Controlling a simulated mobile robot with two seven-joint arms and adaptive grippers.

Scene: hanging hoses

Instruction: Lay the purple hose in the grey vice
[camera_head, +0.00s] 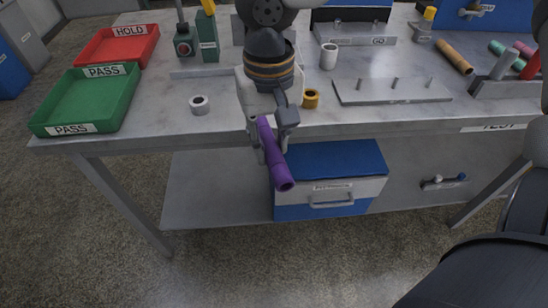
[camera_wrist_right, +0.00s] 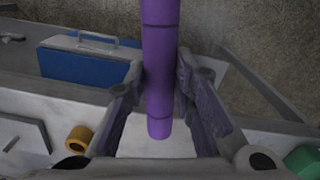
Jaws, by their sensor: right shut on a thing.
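The purple hose (camera_head: 277,163) is a short smooth tube in my right gripper (camera_head: 270,130). It tilts down toward the camera, with its lower end free in front of the table edge. In the right wrist view, the purple hose (camera_wrist_right: 160,60) runs between both fingers of the right gripper (camera_wrist_right: 162,85). A grey block (camera_head: 238,30) on a flat grey base (camera_head: 195,73) stands behind my right arm. It may be the grey vice, but the arm hides most of it and I cannot tell. The hose is apart from it. My left gripper is not in view.
A green PASS tray (camera_head: 88,98) and red HOLD tray (camera_head: 118,45) stand at left. A grey ring (camera_head: 199,105), orange ring (camera_head: 311,98), white cup (camera_head: 328,56) and pegged plate (camera_head: 390,91) are on the table. A blue toolbox (camera_head: 325,160) sits on the lower shelf.

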